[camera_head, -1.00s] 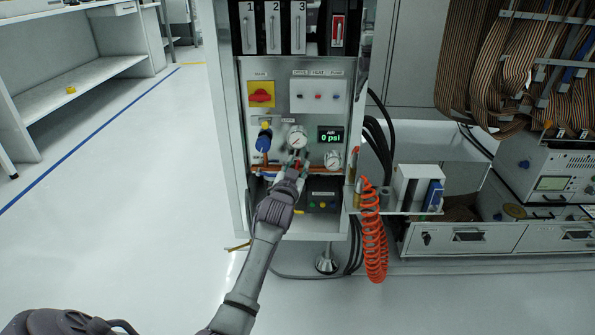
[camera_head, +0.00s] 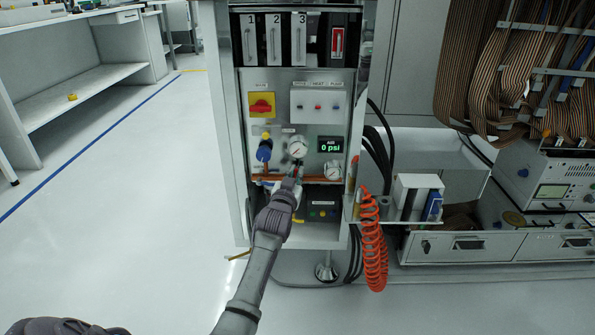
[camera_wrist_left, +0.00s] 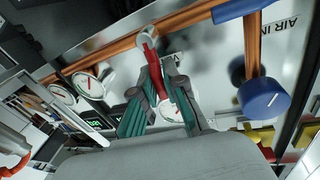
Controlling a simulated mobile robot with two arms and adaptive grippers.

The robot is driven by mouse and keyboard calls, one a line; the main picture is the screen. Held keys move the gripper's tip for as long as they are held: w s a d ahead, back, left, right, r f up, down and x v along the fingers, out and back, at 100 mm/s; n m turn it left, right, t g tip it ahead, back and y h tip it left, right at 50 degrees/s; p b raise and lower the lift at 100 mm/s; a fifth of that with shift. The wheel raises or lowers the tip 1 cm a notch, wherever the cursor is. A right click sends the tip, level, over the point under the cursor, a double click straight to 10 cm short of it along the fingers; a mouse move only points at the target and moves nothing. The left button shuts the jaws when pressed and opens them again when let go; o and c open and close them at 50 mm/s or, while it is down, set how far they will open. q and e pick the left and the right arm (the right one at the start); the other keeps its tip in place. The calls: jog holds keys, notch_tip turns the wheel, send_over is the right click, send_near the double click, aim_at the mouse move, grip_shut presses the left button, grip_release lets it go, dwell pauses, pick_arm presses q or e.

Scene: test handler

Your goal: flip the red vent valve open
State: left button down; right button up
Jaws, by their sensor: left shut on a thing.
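The red vent valve handle (camera_wrist_left: 154,66) shows in the left wrist view, attached to a fitting on the copper pipe (camera_wrist_left: 185,22). My left gripper (camera_wrist_left: 162,92) is shut on the handle's free end, with its teal finger pads on either side. In the head view my left gripper (camera_head: 290,182) is at the panel, just below the central round gauge (camera_head: 297,147). It hides most of the valve there. My right gripper is not in view.
A blue regulator knob (camera_head: 264,153) is left of the gauge, and a smaller gauge (camera_head: 333,171) is to its right. A red switch on a yellow plate (camera_head: 262,105) is above. An orange coiled hose (camera_head: 372,240) hangs at the right. The left floor is clear.

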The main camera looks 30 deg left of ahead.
pick_arm(q)
jog(key=shift+s+a+n, duration=0.1)
jog(key=shift+a+n, duration=0.1)
jog(key=shift+n, duration=0.5)
jog(key=c, duration=1.2)
grip_release()
jog(key=shift+s, duration=0.1)
jog(key=v, duration=1.2)
jog(key=shift+f, duration=0.15)
